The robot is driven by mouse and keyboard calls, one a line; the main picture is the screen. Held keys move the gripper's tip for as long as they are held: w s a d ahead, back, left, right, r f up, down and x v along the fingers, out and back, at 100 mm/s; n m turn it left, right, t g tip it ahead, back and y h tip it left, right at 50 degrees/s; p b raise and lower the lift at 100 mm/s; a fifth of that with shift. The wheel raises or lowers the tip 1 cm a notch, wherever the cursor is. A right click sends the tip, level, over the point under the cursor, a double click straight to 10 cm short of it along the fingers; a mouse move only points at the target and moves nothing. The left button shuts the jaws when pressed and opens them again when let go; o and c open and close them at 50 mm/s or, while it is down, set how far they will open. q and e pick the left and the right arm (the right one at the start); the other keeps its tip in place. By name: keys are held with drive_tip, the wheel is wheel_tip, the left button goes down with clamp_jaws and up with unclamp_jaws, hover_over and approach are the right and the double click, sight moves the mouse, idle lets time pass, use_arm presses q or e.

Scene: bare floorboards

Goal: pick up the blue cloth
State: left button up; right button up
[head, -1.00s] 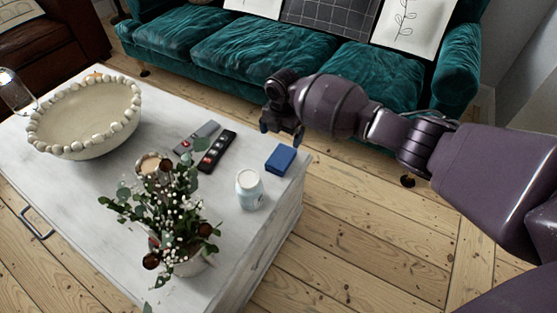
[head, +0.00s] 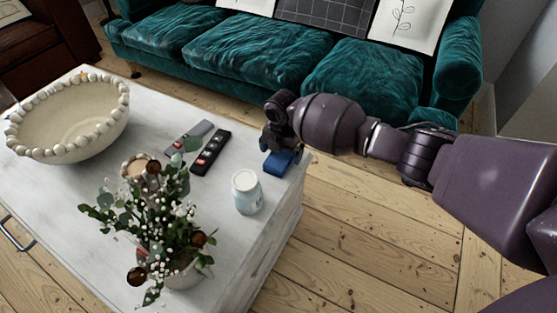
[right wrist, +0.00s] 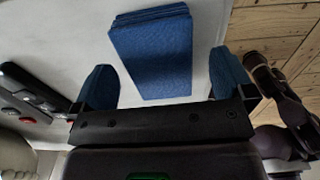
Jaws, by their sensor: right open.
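The blue cloth (head: 278,165) is a small folded block near the right edge of the white table, partly covered by my right gripper in the head view. In the right wrist view the cloth (right wrist: 153,52) shows stacked folds along one end and lies between and beyond the two blue fingertips. My right gripper (head: 282,150) is open, its fingers (right wrist: 162,82) on either side of the cloth's line, apart from it in the picture. Whether a finger touches the cloth cannot be told. My left gripper is not in view.
On the white table (head: 110,195) stand a white jar (head: 247,192) close to the cloth, a black remote (head: 211,153), a grey remote (head: 187,142), a leafy plant (head: 160,225) and a beaded bowl (head: 75,125). A teal sofa (head: 270,55) stands behind.

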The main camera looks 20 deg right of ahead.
drive_tip(key=shift+f, duration=0.9)
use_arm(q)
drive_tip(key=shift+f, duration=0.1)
use_arm(e)
drive_tip(key=shift+w+r, duration=0.1)
drive_tip(key=shift+r, duration=0.05)
drive_tip(key=c, duration=1)
wheel_tip(320, 180, up, 10)
drive_tip(key=p, duration=0.3)
drive_tip(key=shift+w, duration=0.15)
wheel_tip(320, 180, up, 9)
drive_tip(key=p, duration=0.3)
hover_over(281, 153)
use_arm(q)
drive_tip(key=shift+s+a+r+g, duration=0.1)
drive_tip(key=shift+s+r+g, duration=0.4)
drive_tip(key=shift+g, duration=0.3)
use_arm(e)
drive_tip(key=shift+s+a+r, duration=0.1)
drive_tip(key=shift+s+r, duration=0.15)
drive_tip(key=shift+r, duration=0.2)
